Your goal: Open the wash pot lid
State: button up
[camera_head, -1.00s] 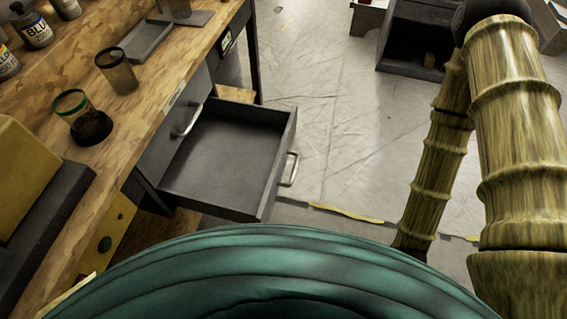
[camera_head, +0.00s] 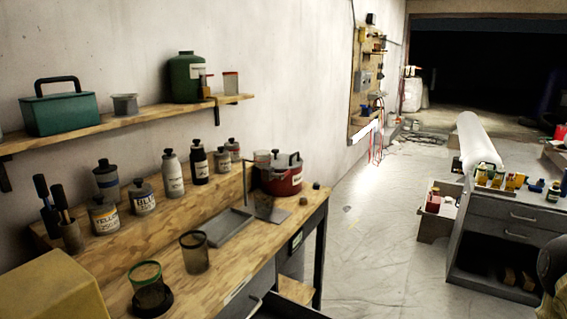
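The wash pot (camera_head: 283,182) is a red pot with a white label, at the far end of the wooden workbench in the head view. Its dark lid (camera_head: 278,164) with a black handle sits on top and looks shut. The label is too small to read surely. My gripper is not in view. A piece of my arm may show at the right edge.
The workbench (camera_head: 118,258) also holds a grey tray (camera_head: 226,228), mesh cups (camera_head: 194,252), and several paint bottles (camera_head: 172,174). An open drawer (camera_head: 285,307) juts out at the bottom. A grey cabinet (camera_head: 500,240) stands right; the floor (camera_head: 385,225) between is clear.

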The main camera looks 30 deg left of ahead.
aim_at(284, 162)
jog(key=z, duration=1.15)
jog(key=i, duration=2.05)
jog(key=u, duration=2.9)
